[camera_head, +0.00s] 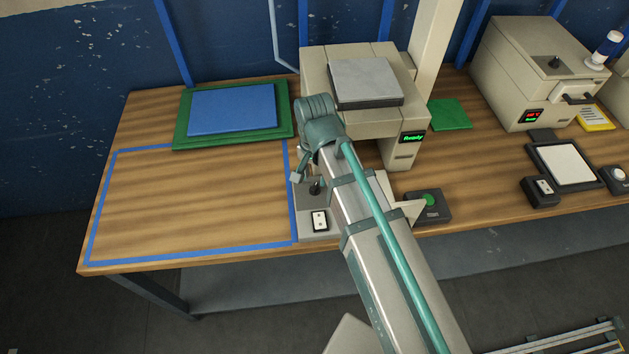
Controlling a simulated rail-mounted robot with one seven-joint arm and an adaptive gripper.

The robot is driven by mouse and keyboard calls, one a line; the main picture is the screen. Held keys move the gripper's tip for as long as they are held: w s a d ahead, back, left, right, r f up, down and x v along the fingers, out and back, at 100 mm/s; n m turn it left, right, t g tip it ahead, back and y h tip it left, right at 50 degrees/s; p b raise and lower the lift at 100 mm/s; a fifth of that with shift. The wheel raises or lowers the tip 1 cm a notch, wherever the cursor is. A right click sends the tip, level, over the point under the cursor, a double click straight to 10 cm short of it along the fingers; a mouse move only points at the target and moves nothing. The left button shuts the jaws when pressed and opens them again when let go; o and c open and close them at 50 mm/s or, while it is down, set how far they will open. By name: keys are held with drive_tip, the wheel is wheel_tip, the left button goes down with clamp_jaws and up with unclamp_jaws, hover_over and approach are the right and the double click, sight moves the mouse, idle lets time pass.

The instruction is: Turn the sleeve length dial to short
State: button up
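A small black knob (315,188) stands on a grey control box at the front of the cream machine; it looks like the dial, but its markings are too small to read. My gripper (304,178) hangs just above and to the left of this knob, pointing down. My arm hides part of the box. One fingertip shows at the box's left edge; whether the fingers touch the knob or how far apart they are cannot be made out.
The cream machine (325,75) shows a green "Ready" display (413,137). A green button (428,200) sits to the right. Blue sheets (232,110) lie on a green mat at left. The blue-taped table area (190,205) is clear.

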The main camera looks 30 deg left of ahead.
sight(315, 186)
drive_tip(key=shift+f+p, duration=0.45)
drive_tip(key=shift+f, duration=1.8)
drive_tip(key=shift+c, duration=0.3)
clamp_jaws()
